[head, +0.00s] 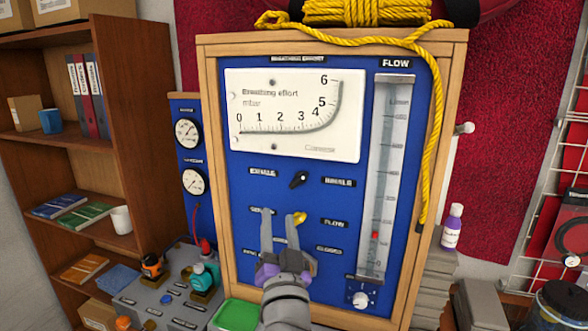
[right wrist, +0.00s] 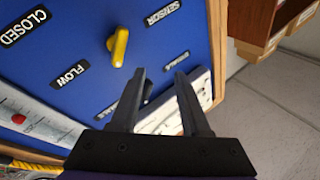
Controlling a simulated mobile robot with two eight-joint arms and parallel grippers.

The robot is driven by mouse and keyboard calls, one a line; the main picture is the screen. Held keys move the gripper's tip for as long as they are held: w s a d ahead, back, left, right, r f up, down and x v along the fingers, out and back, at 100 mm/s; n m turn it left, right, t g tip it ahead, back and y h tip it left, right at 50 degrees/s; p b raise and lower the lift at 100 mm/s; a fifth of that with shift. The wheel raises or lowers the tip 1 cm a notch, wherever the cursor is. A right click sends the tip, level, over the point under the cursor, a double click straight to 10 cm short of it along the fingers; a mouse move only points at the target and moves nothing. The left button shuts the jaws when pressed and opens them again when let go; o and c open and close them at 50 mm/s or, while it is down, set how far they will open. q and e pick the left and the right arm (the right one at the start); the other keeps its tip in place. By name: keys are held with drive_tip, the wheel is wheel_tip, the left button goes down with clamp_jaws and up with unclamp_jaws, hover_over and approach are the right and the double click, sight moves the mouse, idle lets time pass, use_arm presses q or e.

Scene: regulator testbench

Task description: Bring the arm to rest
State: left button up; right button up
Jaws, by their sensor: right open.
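My right gripper (head: 279,217) is in front of the lower part of the blue test panel (head: 225,190). Its two fingers are apart with nothing between them. In the right wrist view the open fingers (right wrist: 161,72) point at the panel. A yellow knob (head: 299,218) sits just right of the fingertips in the head view. In the wrist view the yellow knob (right wrist: 119,46) is clear of both fingers, between the SENSOR and FLOW labels. A black knob (head: 299,179) sits above it between EXHALE and INHALE. My left gripper is not in view.
A breathing effort gauge (head: 292,112) and a flow tube (head: 388,170) are on the panel. Yellow rope (head: 436,120) hangs down its right side. A grey console (head: 165,297) and green tray (head: 238,314) stand low at left. A shelf (head: 120,150) is farther left.

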drive_tip(key=s+d+f+n+g+h, duration=0.1)
drive_tip(key=s+d+f+g, duration=0.4)
drive_tip(key=f, duration=0.7)
drive_tip(key=s+d+f+n+g, duration=0.1)
drive_tip(key=s+d+f+g, duration=0.4)
drive_tip(key=s+d+f, duration=0.4)
drive_tip(key=s+d+f+n+g+h, duration=0.1)
drive_tip(key=s+d+f+g, duration=0.4)
drive_tip(key=s+f, duration=0.4)
wheel_tip(320, 180, down, 7)
drive_tip(key=shift+s+d+f+n+g+h, duration=0.1)
drive_tip(key=shift+s+d+n+g+h, duration=0.25)
drive_tip(key=shift+d, duration=0.55)
drive_tip(key=shift+o, duration=0.3)
